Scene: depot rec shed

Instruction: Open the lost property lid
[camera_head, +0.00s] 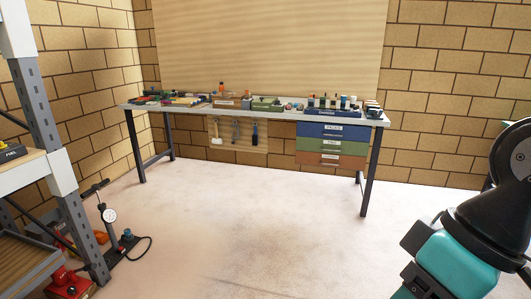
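I cannot make out a lid or box marked lost property in this view. A green box-like item (266,104) sits on the workbench, but it is too small to tell whether it has a lid or what it is. Part of my teal and black arm (458,268) fills the lower right, well in front of the bench. Small black parts stick out at its left side. I cannot make out two fingertips, so I cannot tell whether my gripper is open or shut.
A workbench (185,108) with tools and small items stands at the back wall. Blue, green and brown labelled drawers (332,145) hang under its right end. A shelf rack (62,175) stands at left, with a gauged pump (109,216) beside it. The middle floor is clear.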

